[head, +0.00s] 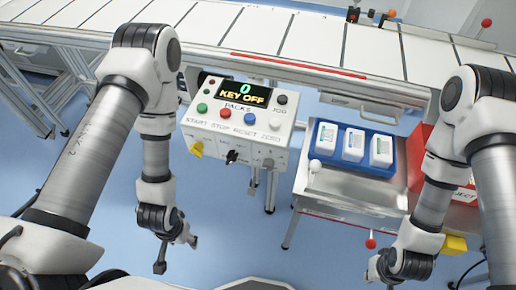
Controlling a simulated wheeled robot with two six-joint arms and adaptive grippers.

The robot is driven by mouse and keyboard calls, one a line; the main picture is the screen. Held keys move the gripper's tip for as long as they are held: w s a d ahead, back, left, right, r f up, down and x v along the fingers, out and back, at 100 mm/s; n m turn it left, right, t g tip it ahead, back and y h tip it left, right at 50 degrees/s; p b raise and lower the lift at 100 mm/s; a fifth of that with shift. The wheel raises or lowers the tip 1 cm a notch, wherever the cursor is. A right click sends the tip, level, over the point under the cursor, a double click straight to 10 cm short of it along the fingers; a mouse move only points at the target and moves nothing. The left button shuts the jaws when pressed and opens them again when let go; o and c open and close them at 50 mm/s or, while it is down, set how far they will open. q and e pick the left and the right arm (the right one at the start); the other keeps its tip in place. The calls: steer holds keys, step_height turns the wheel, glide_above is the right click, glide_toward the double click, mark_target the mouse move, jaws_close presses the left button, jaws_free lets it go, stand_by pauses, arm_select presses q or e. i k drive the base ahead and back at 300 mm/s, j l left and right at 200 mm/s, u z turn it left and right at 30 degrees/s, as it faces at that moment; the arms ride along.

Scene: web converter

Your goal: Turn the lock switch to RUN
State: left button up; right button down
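The control box (240,125) stands at centre, its display (245,92) reading "0 KEY OFF". On its lower front is a black switch (232,157), which looks like the lock switch; its small lettering is unreadable. A yellow knob (196,149) sits to its left. My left gripper (161,266) hangs low, left of and below the box, apart from it; its opening cannot be made out. My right arm reaches down at the right, far from the box. Its wrist shows at the bottom, but no fingers are visible there.
A conveyor (300,40) runs behind the box. A red bin (417,160) is partly behind my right arm. Blue floor lies open below the box.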

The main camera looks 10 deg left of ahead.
mark_target(196, 149)
steer(key=u, duration=0.95)
